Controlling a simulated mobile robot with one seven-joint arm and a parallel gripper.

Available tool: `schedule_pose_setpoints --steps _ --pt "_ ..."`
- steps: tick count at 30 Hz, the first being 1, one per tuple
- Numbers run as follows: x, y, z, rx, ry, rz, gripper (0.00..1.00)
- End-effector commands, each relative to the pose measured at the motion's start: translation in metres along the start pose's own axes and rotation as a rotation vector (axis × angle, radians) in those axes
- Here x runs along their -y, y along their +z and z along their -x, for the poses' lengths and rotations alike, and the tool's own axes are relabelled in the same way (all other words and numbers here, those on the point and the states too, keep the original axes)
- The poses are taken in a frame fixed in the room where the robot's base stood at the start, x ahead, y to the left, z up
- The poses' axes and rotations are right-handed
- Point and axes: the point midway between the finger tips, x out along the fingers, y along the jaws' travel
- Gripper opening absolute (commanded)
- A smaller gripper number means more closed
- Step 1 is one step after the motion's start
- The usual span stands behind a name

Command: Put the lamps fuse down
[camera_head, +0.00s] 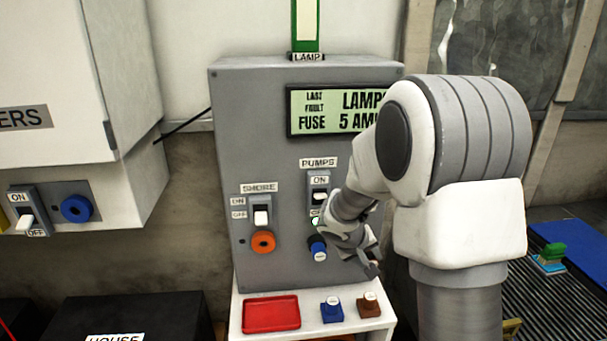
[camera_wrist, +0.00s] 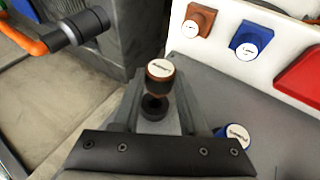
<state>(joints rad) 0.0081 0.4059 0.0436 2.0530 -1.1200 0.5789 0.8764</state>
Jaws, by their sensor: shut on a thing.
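My gripper (camera_head: 370,264) is in front of the lower right of the grey panel, right of the blue pumps fuse (camera_head: 318,248). In the wrist view my gripper is shut on a brown fuse (camera_wrist: 160,69) with a white printed cap face. A dark ring shows just below the cap, between the fingers. I cannot tell whether it is part of the fuse or a socket. The fuse in my gripper is hidden in the head view. The panel display (camera_head: 340,110) reads last fault, lamps, fuse, 5 amp, partly covered by my arm.
A white shelf (camera_head: 285,334) below the panel holds a red tray (camera_head: 271,314), a blue fuse (camera_head: 332,310) and a brown fuse (camera_head: 369,305). An orange cable (camera_wrist: 22,36) with a dark connector is left in the wrist view.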

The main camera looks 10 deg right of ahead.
Motion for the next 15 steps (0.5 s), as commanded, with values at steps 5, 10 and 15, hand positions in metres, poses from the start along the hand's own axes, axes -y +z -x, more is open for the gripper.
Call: schedule_pose_setpoints --steps 5,10,15 --pt "0.033 0.014 0.002 0.024 -0.004 -0.021 0.00" --pt "0.072 0.040 0.004 0.060 0.009 -0.065 0.00" --pt "0.100 0.063 0.009 0.081 0.034 -0.108 0.00"
